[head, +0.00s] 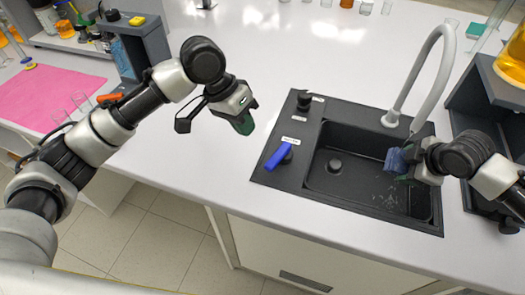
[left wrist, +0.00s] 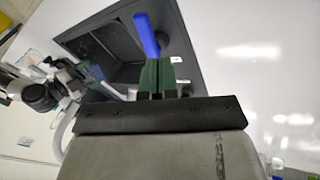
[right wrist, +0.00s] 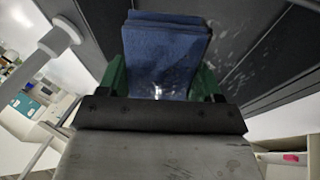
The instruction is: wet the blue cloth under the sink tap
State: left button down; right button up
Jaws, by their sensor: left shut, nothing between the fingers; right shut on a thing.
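The blue cloth (head: 396,160) is folded and held by my right gripper (head: 408,166) over the right part of the black sink (head: 325,175). In the right wrist view the cloth (right wrist: 165,50) sits between the green fingers, with a bright glint near its lower edge. The white tap (head: 398,98) arches over, its spout end close above the gripper and cloth. Pale specks show in the basin beside the cloth. The blue lever (head: 278,156) is at the sink's left rim. My left gripper (head: 243,123) is shut and empty above the counter, left of the sink, apart from the lever.
A black knob (head: 304,101) stands on the sink's back left rim. A dark rack with an orange flask (head: 512,65) is right of the sink. A pink mat (head: 50,95) and glassware lie at the far left.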

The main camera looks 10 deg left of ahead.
aim_at(278, 157)
pick_arm(q)
jog(key=a+t+h, duration=0.2)
jog(key=a+h, duration=0.1)
jog(key=a, duration=0.3)
jog(key=x, duration=1)
jog(key=shift+a+f, duration=0.2)
jog(key=shift+f, duration=0.2)
jog(key=d, duration=0.1)
jog(key=s+d, duration=0.1)
jog(key=d, duration=0.1)
jog(key=shift+s, duration=0.2)
jog(key=shift+s+d, duration=0.2)
jog(key=shift+d, duration=0.1)
jog(key=shift+s+d+f, duration=0.1)
jog(key=shift+s+d, duration=0.55)
jog(key=shift+s, duration=0.2)
